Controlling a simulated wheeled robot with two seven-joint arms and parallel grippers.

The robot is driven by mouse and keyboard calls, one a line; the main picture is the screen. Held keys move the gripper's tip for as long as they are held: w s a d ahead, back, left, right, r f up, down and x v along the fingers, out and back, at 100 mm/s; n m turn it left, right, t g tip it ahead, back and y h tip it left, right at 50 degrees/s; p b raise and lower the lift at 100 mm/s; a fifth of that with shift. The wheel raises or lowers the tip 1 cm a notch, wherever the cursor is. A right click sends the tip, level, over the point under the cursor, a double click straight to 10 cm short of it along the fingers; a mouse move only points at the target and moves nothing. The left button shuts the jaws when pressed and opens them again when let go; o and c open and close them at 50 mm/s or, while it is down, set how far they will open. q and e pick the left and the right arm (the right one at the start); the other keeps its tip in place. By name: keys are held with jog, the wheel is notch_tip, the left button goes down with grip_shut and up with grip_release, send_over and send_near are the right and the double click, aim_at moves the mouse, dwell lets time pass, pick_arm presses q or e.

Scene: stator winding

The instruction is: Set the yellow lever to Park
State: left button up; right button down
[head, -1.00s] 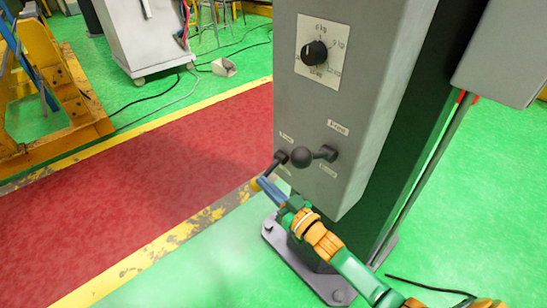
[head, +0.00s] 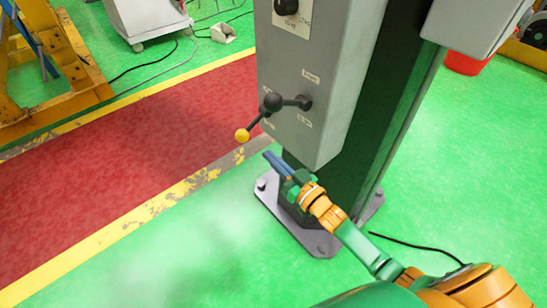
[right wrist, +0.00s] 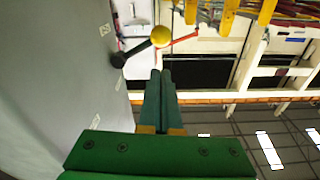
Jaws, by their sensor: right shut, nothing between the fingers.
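The yellow lever (head: 242,135) is a dark arm with a yellow ball at its end, on the lower front of a grey control box. In the head view it points down and to the left from its hub. It also shows in the right wrist view (right wrist: 160,36), beyond the fingertips. The small labels are too small to read.
The grey control box (head: 300,60) stands on a green post with a bolted base plate (head: 318,242). A dial (head: 286,6) sits higher on the box. A black cable (head: 415,246) lies on the floor at right. Open green floor lies left of the base.

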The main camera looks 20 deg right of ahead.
jog(key=s+d+f+m+g+h, duration=0.1)
jog(key=s+f+g+h, duration=0.1)
jog(key=f, duration=0.5)
jog(key=s+d+f+g+h, duration=0.1)
jog(key=s+d+f+g, duration=0.1)
jog(key=f, duration=0.5)
jog(key=s+d+f+g+h, duration=0.25)
jog(key=s+f+g, duration=0.45)
jog(key=s+f, duration=1)
jog(key=s+a+f+g, duration=0.1)
jog(key=s+f+g, duration=0.15)
jog(key=s, duration=0.55)
jog(key=s+a+f+g, duration=0.1)
jog(key=s+f+g, duration=0.15)
jog(key=s, duration=0.45)
jog(key=s+r+p, duration=0.3)
jog(key=r+p, duration=1.3)
jog(key=shift+s+n+g+h+p, duration=0.2)
jog(key=shift+n+g+h+p, duration=0.1)
jog(key=shift+n+h, duration=0.15)
jog(key=shift+a, duration=0.1)
